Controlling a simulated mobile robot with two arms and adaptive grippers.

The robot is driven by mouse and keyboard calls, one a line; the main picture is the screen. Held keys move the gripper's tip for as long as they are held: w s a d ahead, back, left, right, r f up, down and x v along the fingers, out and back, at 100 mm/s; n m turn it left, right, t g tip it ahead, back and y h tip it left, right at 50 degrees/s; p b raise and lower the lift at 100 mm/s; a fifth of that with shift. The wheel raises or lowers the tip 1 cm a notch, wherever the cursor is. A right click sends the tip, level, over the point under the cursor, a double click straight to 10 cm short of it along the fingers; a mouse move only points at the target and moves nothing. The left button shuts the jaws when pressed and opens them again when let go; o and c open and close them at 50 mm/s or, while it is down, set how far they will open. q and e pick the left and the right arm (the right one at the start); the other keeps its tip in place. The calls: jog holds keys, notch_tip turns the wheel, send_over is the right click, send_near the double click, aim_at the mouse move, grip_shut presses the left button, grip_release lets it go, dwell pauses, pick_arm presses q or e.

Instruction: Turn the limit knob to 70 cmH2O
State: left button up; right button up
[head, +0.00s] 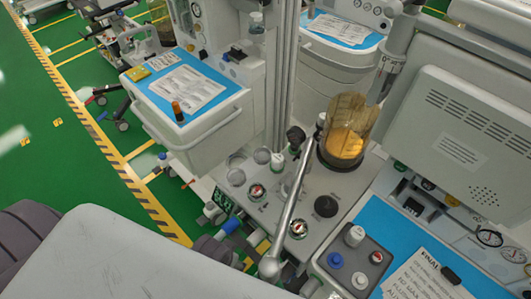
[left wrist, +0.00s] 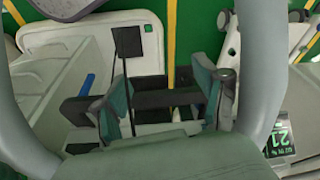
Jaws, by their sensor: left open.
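Several knobs and dials stand on the grey cart top in the head view. They include a black knob (head: 326,206), a round dial with a red mark (head: 297,228) and a white knob (head: 355,235). I cannot tell which is the limit knob, and no 70 cmH2O mark is readable. My left gripper (left wrist: 165,95) is open in the left wrist view, its two teal-padded fingers apart. No knob shows between them; a dark bar lies there. In the head view the left gripper is not clearly visible near my pale arm link. My right gripper is not in view.
An amber canister (head: 345,130) and a slanting metal arm (head: 292,190) stand over the cart top. A grey monitor housing (head: 460,135) is at the right. A green display reading 21 (left wrist: 282,140) is right of the gripper.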

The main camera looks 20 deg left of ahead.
pick_arm(q)
jog(key=w+d+r+n+h+p, duration=0.1)
jog(key=r+n, duration=0.3)
jog(key=w+d+r+n+t+h+p, duration=0.1)
jog(key=w+r+n+h+p, duration=0.1)
jog(key=r+n, duration=0.2)
jog(key=w+d+r+n+t+h+p, duration=0.1)
jog(key=w+r+n+h+p, duration=0.1)
jog(key=r+n, duration=0.3)
jog(key=shift+w+d, duration=0.15)
jog(key=shift+d, duration=0.25)
jog(key=w+r+n+t+h+p, duration=0.1)
jog(key=w+r+n+t+h, duration=0.2)
jog(key=n, duration=0.5)
jog(key=n+t+p, duration=0.2)
jog(key=n+t, duration=0.1)
jog(key=n, duration=0.6)
send_near(290, 181)
jog(key=p+x, duration=0.1)
jog(key=x, duration=0.8)
jog(key=shift+w+d+f, duration=0.1)
jog(key=shift+d, duration=0.15)
jog(key=shift+a, duration=0.1)
jog(key=c, duration=1.1)
